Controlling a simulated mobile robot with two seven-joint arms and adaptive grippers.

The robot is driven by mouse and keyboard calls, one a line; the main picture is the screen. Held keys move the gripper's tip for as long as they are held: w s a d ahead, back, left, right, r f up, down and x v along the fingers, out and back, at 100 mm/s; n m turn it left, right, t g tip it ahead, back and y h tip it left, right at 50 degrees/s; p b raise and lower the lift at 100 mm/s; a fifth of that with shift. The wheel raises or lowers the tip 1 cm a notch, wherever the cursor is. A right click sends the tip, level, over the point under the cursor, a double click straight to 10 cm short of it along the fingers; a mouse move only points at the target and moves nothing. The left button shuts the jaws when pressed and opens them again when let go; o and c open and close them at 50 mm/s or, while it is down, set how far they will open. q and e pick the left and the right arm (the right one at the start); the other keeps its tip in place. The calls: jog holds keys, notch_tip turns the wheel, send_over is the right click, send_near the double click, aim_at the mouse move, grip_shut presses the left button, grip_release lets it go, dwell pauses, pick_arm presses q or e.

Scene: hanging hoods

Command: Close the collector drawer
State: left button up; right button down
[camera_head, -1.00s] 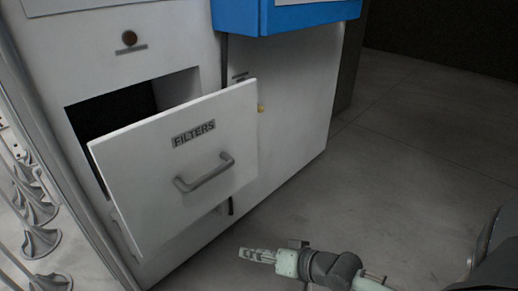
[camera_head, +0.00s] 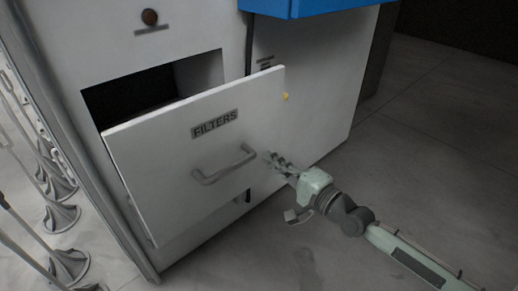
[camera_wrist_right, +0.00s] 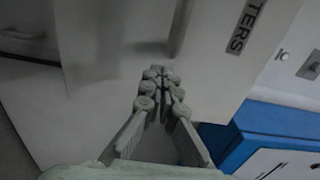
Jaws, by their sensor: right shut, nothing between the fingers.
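The collector drawer (camera_head: 160,160) is a white front with a "FILTERS" label and a grey bar handle (camera_head: 225,166). It stands pulled out of the white cabinet, with a dark opening behind its top edge. My right gripper (camera_head: 268,157) is at the right end of the handle, near the drawer's right edge; I cannot tell whether it touches. In the right wrist view my right gripper (camera_wrist_right: 160,72) is shut with its fingertips together and empty, and the drawer front (camera_wrist_right: 215,75) with part of its label fills the space beyond. My left gripper is not in view.
The white cabinet (camera_head: 325,100) has a round brown knob (camera_head: 149,17) above the opening. A blue box (camera_head: 310,5) juts out at the top right. Grey hanging hoods (camera_head: 60,218) stand at the left. The floor (camera_head: 440,150) at the right is clear.

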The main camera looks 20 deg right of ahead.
aim_at(250, 145)
jog(key=x, duration=0.4)
jog(key=shift+w+a, duration=0.1)
jog(key=shift+w, duration=0.3)
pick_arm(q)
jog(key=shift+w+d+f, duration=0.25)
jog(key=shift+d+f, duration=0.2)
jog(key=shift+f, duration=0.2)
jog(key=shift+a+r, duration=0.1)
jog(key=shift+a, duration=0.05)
pick_arm(e)
jog(key=shift+w+a, duration=0.2)
jog(key=shift+w, duration=0.3)
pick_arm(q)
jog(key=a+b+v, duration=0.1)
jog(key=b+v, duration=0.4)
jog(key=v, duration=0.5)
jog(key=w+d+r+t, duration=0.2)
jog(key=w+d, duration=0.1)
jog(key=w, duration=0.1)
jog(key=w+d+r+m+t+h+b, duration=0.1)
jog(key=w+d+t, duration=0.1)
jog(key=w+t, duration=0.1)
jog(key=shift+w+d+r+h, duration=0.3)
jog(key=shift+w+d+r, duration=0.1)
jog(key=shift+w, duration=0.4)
pick_arm(e)
jog(key=x, duration=2.2)
jog(key=shift+w, duration=0.35)
